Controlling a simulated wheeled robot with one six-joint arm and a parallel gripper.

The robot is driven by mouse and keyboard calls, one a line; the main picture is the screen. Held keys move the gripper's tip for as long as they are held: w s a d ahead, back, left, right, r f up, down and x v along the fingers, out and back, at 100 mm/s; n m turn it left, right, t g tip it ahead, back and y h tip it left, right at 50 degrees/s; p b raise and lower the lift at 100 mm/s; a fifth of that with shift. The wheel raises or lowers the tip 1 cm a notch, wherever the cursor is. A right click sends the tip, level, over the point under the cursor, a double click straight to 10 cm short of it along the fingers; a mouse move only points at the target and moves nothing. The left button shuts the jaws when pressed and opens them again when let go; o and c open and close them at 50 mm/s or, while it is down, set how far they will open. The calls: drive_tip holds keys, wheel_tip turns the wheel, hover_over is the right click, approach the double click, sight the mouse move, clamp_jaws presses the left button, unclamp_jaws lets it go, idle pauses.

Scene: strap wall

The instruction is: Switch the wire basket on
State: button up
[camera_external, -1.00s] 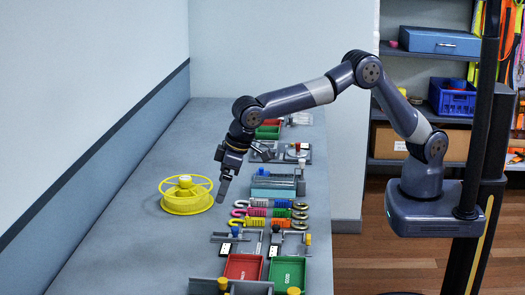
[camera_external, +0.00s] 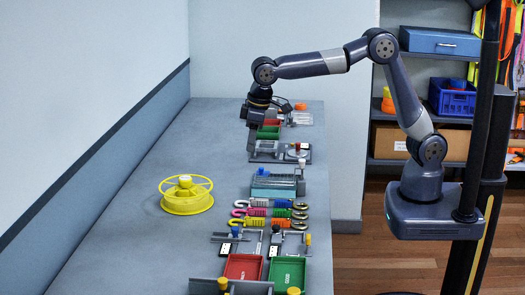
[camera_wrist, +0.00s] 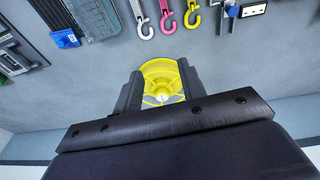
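No basket of plain wire mesh can be made out. A round yellow openwork thing (camera_external: 186,196), with a rim, spokes and a pale yellow knob on top, stands on the left part of the bench; it may be the wire basket. It also shows in the wrist view (camera_wrist: 160,82), seen between the two fingers. My gripper (camera_external: 251,143) points down over the far part of the bench, well beyond the yellow thing and apart from it. In the wrist view my gripper (camera_wrist: 160,68) has its dark fingers spread, with nothing held between them.
A row of fixtures lines the bench's right side: red tray (camera_external: 243,267), green tray (camera_external: 287,272), coloured hooks (camera_external: 257,212), a grey-teal box (camera_external: 274,184) and latch plates (camera_external: 298,150). The bench around the yellow thing is clear. A wall (camera_external: 95,160) bounds the left.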

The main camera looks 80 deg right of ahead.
sight(302, 160)
drive_tip(key=shift+g, duration=0.4)
drive_tip(key=s+d, duration=0.1)
drive_tip(key=d, duration=0.1)
drive_tip(key=s+d+r, duration=0.1)
drive_tip(key=s+d, duration=0.1)
drive_tip(key=s+d+r, duration=0.1)
drive_tip(key=s+d, duration=0.1)
drive_tip(key=d, duration=0.1)
drive_tip(key=shift+s+r, duration=0.15)
drive_tip(key=shift+r, duration=0.1)
drive_tip(key=c, duration=0.3)
drive_tip(key=shift+m+g, duration=0.3)
drive_tip(key=shift+g, duration=0.3)
drive_tip(key=s+d, duration=0.2)
drive_tip(key=s+d+r, duration=0.1)
drive_tip(key=s+d, duration=0.1)
drive_tip(key=s, duration=0.1)
drive_tip(key=s+d+r+b, duration=0.1)
drive_tip(key=s+d, duration=0.1)
drive_tip(key=s, duration=0.1)
drive_tip(key=shift+d+r, duration=0.15)
clamp_jaws()
drive_tip(key=shift+s+d+r, duration=0.1)
drive_tip(key=shift+s+d, duration=0.15)
drive_tip(key=shift+s, duration=0.3)
wheel_tip(302, 160, down, 14)
drive_tip(key=shift+d+f+p, duration=0.1)
drive_tip(key=shift+p, duration=0.3)
